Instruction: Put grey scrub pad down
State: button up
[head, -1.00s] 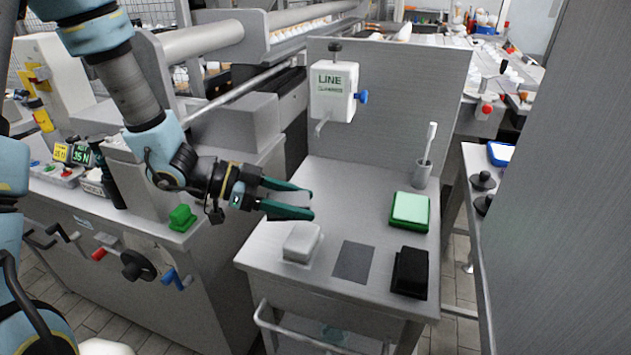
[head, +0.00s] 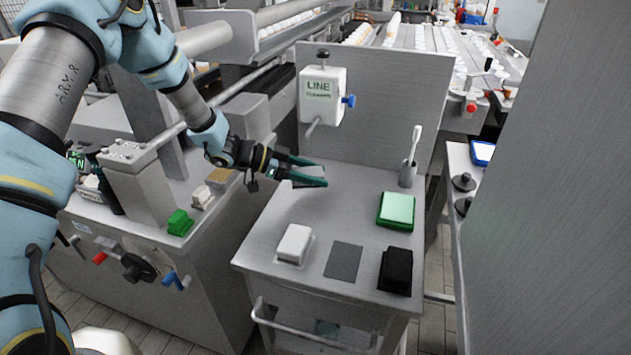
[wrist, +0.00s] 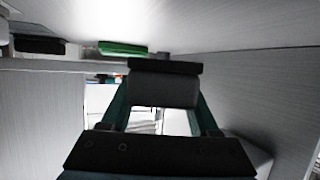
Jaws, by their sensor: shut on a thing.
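My gripper (head: 322,176) is over the back left part of the steel table (head: 262,238), below the dispenser. Its two dark green fingers stand apart with a block between them. In the wrist view the grey scrub pad (wrist: 163,88), a grey block with a black strip along its top edge, sits between the fingertips. In the head view it can hardly be told from the steel behind it. A flat dark grey rectangle (head: 343,262) lies on the table between the white pad (head: 294,243) and the black pad (head: 396,270).
A green pad (head: 397,209) lies at the table's right, with a brush in a cup (head: 407,174) behind it. The LINE dispenser (head: 322,97) juts from the back panel. A green block (head: 180,222) is on the left counter. The table's middle is clear.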

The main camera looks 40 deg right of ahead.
aim_at(315, 193)
notch_tip(315, 193, down, 3)
jog(key=shift+r+p, duration=0.1)
jog(key=shift+p, duration=0.6)
jog(key=shift+d+f, duration=0.15)
jog(key=shift+f, duration=0.05)
jog(key=shift+w+f, duration=0.1)
jog(key=shift+f, duration=0.1)
jog(key=shift+f, duration=0.2)
jog(key=o, duration=1.3)
jog(key=shift+r, duration=0.15)
